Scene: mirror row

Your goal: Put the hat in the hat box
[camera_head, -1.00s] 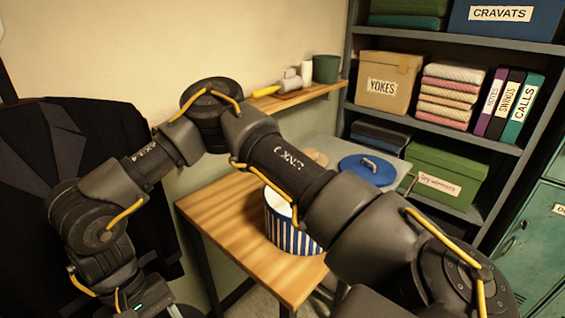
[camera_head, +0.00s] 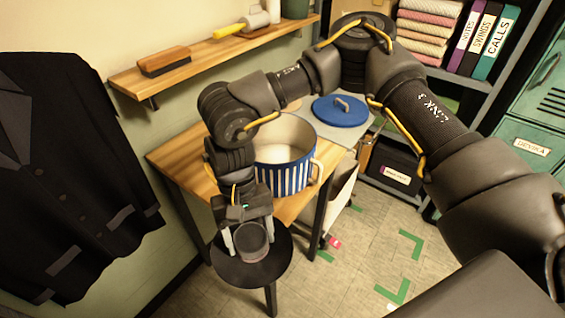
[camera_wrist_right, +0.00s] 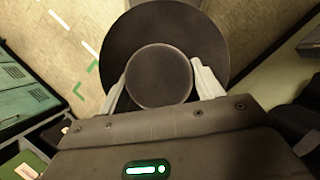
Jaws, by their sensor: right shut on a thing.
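The hat (camera_head: 275,264) is dark, with a round crown and a wide flat brim. My right gripper (camera_head: 251,238) is shut on the crown, one finger on each side. The hat hangs level in front of the table's near corner, clear of the hat box. In the right wrist view the hat's crown (camera_wrist_right: 158,76) sits between the right gripper's pale fingers (camera_wrist_right: 160,85), with the brim around it. The hat box (camera_head: 285,179) is round, blue-and-white striped and open, standing on the wooden table; its visible inside is pale and bare. My left gripper is out of view.
The blue lid (camera_head: 341,112) lies on a grey top behind the box. The wooden table (camera_head: 180,154) has bare room left of the box. A wall shelf (camera_head: 200,64) holds a brush and other items. A dark jacket (camera_head: 70,170) hangs at left; shelving and green lockers (camera_head: 525,130) stand at right.

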